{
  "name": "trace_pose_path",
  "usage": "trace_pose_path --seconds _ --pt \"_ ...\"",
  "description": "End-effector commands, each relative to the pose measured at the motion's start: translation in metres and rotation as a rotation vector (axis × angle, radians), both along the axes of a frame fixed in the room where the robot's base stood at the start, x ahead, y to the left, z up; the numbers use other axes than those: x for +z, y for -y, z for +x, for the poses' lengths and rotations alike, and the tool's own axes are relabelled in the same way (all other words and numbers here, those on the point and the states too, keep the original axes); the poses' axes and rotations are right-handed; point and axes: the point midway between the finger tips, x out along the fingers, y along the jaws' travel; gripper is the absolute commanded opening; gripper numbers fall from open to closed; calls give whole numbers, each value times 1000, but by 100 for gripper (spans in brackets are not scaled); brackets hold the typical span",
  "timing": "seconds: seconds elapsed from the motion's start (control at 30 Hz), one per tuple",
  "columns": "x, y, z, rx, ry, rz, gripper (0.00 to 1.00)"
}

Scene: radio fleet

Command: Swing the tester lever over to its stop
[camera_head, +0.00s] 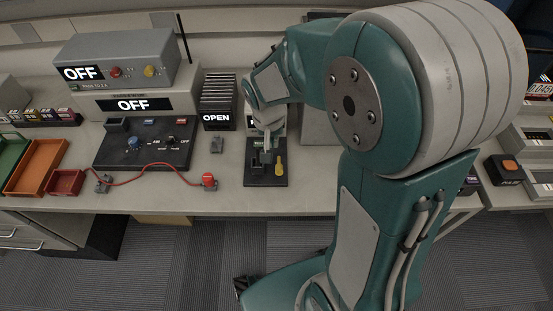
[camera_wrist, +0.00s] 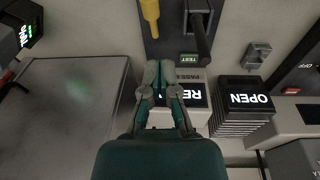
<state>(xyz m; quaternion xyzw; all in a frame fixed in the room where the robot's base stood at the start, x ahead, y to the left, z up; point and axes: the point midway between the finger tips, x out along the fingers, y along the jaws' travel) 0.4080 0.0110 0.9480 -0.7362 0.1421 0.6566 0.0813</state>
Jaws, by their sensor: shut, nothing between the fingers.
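The tester has a dark base plate (camera_head: 251,182), also in the wrist view (camera_wrist: 172,48), with a green TEST label (camera_wrist: 188,57). Its black lever (camera_wrist: 203,35) runs from a small block at the top edge of the wrist view toward the lit display (camera_wrist: 194,94). The display is partly hidden by my fingers; "RE" shows. A yellow piece (camera_head: 279,167) stands beside the lever and also shows in the wrist view (camera_wrist: 151,12). My gripper (camera_wrist: 160,68) is shut and empty, beside the lever and apart from it in the wrist view. In the head view my gripper (camera_head: 266,150) partly covers the tester.
A black slatted unit (camera_head: 218,95) marked OPEN and a small grey switch (camera_head: 217,145) stand left of the tester. Further left are a dark control panel (camera_head: 145,145), a red cable (camera_head: 150,168) and trays (camera_head: 37,166). A grey box (camera_wrist: 75,110) lies on the other side.

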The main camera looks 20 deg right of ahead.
Motion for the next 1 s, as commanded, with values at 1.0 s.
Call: trace_pose_path --seconds 1.0 --pt "-79 6 -15 0 -3 0 0"
